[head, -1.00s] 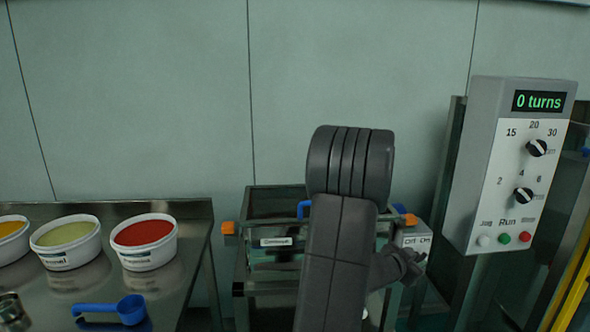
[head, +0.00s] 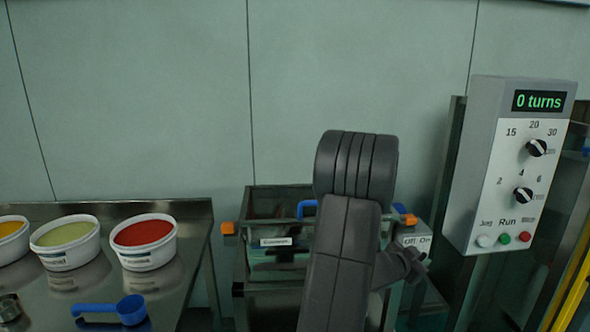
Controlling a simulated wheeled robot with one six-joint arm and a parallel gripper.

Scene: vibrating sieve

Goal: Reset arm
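My dark grey arm rises from the bottom middle of the head view, in front of the sieve machine (head: 262,275). What looks like my gripper (head: 417,264) shows small and dark just right of the arm, in front of the machine's right side. Its fingers are too small and dark to tell open from shut, and I see nothing clearly held in it. My arm hides much of the machine's middle and right. The machine has a dark box top with orange clamps at its corners and a blue handle (head: 307,207).
A steel table (head: 188,213) on the left holds white tubs of red (head: 148,255), pale green (head: 66,258) and orange (head: 10,246) material, a blue scoop (head: 130,310) and a small metal cup (head: 10,307). A control box (head: 487,185) reading "0 turns" stands at right. An Off/On switch (head: 418,240) is beside the machine.

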